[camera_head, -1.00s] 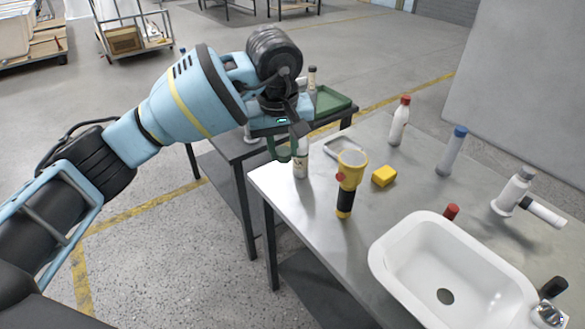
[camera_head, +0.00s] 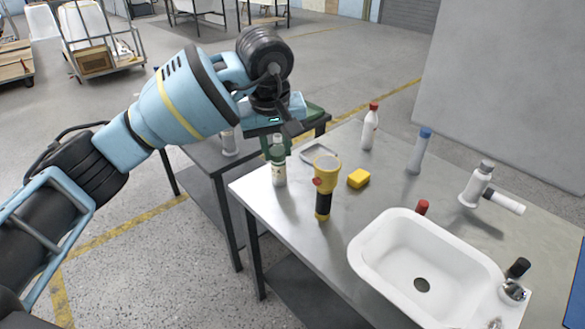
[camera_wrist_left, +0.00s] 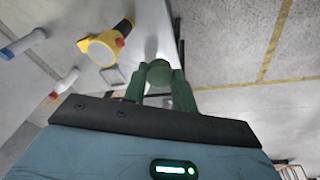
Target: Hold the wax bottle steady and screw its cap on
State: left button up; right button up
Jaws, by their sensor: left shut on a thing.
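The wax bottle, a pale bottle with a label (camera_head: 279,172), stands upright near the left edge of the metal bench. My left gripper (camera_head: 277,142) is at its top, coming from above and behind. In the left wrist view its green fingers (camera_wrist_left: 160,88) are shut on a round, dark green cap (camera_wrist_left: 158,72). The cap is in line with the bottle's top in the head view. I cannot tell whether cap and neck touch. The bottle's body is mostly hidden behind the cap in the wrist view. My right gripper is not in view.
A yellow and black flashlight (camera_head: 324,188) stands close right of the bottle. A second table (camera_head: 205,160) stands behind.

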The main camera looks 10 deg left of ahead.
aim_at(279, 171)
jog(key=j+z, duration=0.2)
jog(key=z, duration=0.25)
jog(key=j+z, duration=0.2)
jog(key=z, duration=0.3)
jog(key=j+z, duration=0.5)
jog(key=j, duration=0.25)
jog(key=k+j+z, duration=0.1)
jog(key=j, duration=0.3)
jog(key=k+j+z, duration=0.1)
jog(key=j, duration=0.25)
jog(key=k+j, duration=0.15)
jog(key=j, duration=0.2)
jog(key=k+j, duration=0.1)
jog(key=j, duration=0.3)
jog(key=k+j, duration=0.15)
jog(key=j, duration=0.2)
jog(key=k+j+z, duration=0.1)
jog(key=j, duration=0.25)
